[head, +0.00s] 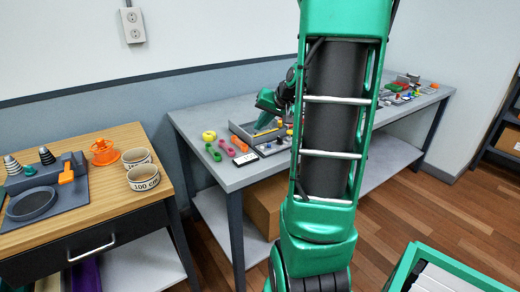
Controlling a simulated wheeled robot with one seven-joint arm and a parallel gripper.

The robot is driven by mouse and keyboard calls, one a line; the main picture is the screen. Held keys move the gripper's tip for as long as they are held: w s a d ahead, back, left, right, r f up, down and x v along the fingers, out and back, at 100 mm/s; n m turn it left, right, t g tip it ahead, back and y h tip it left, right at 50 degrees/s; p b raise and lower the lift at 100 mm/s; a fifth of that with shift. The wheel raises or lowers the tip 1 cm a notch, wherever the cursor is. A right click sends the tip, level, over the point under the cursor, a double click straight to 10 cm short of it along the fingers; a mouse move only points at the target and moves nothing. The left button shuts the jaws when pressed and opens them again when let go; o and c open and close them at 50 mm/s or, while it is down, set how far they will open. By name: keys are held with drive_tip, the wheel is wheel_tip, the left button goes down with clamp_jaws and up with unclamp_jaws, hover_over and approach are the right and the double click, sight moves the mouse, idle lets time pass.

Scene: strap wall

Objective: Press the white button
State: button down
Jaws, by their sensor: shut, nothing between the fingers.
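My gripper (280,113) is small and far off, low over a grey tray on the grey workbench (230,176). It is shut and empty, and its fingertips are hard to make out. A dark panel (268,149) with small coloured knobs or buttons lies at the bench's front edge, just below my gripper in the picture. I cannot pick out the white button; it is too small to tell or hidden behind my arm. I cannot tell whether my gripper touches anything.
Pink, green and yellow pieces (226,147) lie left of the panel. More coloured parts (400,90) lie at the bench's far right. A wooden table (115,208) at left holds two marked cups (143,178), an orange item (103,152) and a grey tray. My arm hides the bench's middle.

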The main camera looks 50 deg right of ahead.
sight(262, 148)
drive_tip(key=shift+m+t, duration=0.4)
drive_tip(key=shift+t, duration=0.2)
drive_tip(key=d, duration=0.1)
drive_tip(key=w+d, duration=0.1)
drive_tip(key=d, duration=0.2)
drive_tip(key=shift+w+r, duration=0.35)
drive_tip(key=shift+f, duration=0.15)
drive_tip(key=shift+f, duration=4.25)
drive_tip(key=shift+f, duration=0.1)
drive_tip(key=shift+s+f, duration=0.1)
drive_tip(key=shift+f, duration=0.2)
drive_tip(key=shift+f, duration=0.4)
drive_tip(key=shift+r, duration=0.85)
